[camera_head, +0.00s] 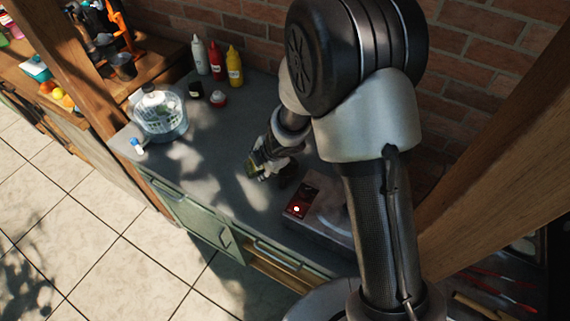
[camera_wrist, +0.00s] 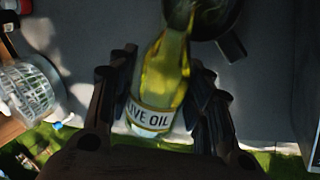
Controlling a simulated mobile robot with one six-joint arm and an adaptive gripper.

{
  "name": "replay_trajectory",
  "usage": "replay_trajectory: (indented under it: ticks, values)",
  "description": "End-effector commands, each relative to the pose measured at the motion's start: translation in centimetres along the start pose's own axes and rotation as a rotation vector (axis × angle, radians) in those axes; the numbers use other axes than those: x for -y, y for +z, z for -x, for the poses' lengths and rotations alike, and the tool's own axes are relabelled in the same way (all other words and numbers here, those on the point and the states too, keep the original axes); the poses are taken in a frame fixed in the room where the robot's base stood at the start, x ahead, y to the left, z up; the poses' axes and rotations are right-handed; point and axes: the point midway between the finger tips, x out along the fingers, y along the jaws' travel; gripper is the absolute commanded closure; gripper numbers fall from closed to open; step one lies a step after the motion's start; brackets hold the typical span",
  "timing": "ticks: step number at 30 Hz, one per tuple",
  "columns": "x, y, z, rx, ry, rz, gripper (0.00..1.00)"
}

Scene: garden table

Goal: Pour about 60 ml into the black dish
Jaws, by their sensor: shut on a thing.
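My gripper (camera_wrist: 163,70) is shut on a clear bottle of yellow-green olive oil (camera_wrist: 160,85), with its label partly showing "OLIVE OIL". In the wrist view the bottle's neck end points up the picture, towards the black dish (camera_wrist: 232,46). The dish is at the top edge, partly cut off, with a short stub handle. Yellow-green shows inside it; I cannot tell whether this is oil in the dish or a falling stream. In the head view my gripper (camera_head: 264,164) holds the tilted bottle (camera_head: 255,170) low over the grey counter. The dish is hard to make out there.
A hob with a lit red light (camera_head: 297,209) is right of my gripper. A salad spinner (camera_head: 160,112) stands at the left. White, red and yellow bottles (camera_head: 234,66) stand by the brick wall, with small jars in front. The counter's middle left is clear.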

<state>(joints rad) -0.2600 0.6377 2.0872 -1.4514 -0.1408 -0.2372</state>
Motion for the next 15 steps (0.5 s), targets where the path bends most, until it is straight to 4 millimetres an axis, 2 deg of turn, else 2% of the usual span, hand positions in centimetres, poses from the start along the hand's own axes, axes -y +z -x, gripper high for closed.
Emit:
replay_trajectory:
  ticks: [7, 9, 12, 15]
  values:
    - [-0.1, -0.2, -0.1, 0.01, 0.004, 0.009, 0.86]
    - [-0.1, -0.8, -0.2, 0.088, 0.007, 0.054, 0.86]
    - [0.8, -0.9, -1.7, 0.211, 0.003, 0.113, 0.86]
    - [0.6, -0.7, -1.4, 0.288, 0.002, 0.143, 0.86]
